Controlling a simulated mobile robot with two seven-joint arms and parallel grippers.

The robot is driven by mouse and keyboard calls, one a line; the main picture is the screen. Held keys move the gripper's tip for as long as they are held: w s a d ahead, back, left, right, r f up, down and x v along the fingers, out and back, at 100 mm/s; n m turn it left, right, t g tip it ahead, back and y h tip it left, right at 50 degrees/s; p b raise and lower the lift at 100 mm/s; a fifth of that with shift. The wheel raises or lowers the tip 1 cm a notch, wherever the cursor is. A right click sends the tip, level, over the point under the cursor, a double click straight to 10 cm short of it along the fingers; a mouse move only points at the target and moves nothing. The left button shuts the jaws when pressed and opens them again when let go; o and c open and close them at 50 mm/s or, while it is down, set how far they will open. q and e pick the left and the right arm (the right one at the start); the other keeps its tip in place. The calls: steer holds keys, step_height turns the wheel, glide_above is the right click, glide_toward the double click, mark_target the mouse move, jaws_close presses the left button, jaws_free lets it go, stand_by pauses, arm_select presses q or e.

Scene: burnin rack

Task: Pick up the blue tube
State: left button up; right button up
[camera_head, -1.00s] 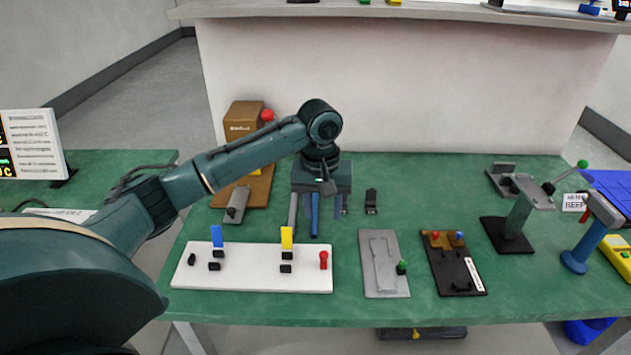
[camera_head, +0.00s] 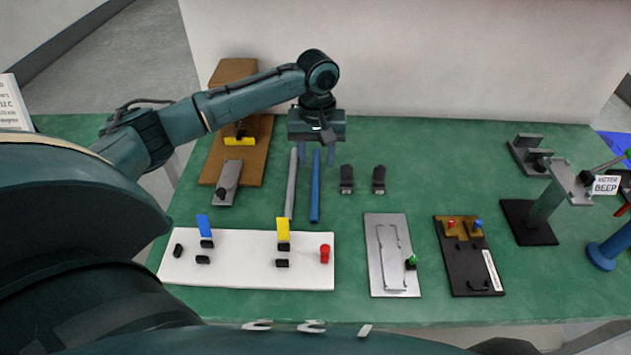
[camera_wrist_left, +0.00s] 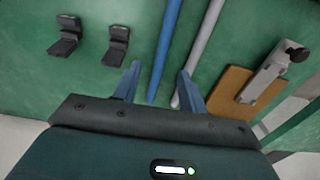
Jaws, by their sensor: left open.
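The blue tube (camera_head: 315,190) lies on the green table, pointing away from me, with a grey tube (camera_head: 291,188) beside it on the left. My left gripper (camera_head: 316,157) is open and empty near the far end of the tubes. In the left wrist view the blue tube (camera_wrist_left: 165,50) runs between the spread fingers (camera_wrist_left: 159,82), and the grey tube (camera_wrist_left: 201,50) passes close to the right-hand finger. I cannot tell the height of the fingers above the tube. My right gripper is not in view.
Two black clips (camera_head: 346,180) stand right of the tubes. A white board (camera_head: 240,273) with blue, yellow and red parts lies at the near ends. A brown stand (camera_head: 262,150) is at the left; a grey plate (camera_head: 391,255) and a black board (camera_head: 468,255) lie at the right.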

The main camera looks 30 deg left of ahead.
mark_target(315, 180)
arm_select(q)
steer(key=shift+s+a+f, duration=0.1)
steer(key=shift+f, duration=3.05)
steer(key=shift+c, duration=0.3)
jaws_close()
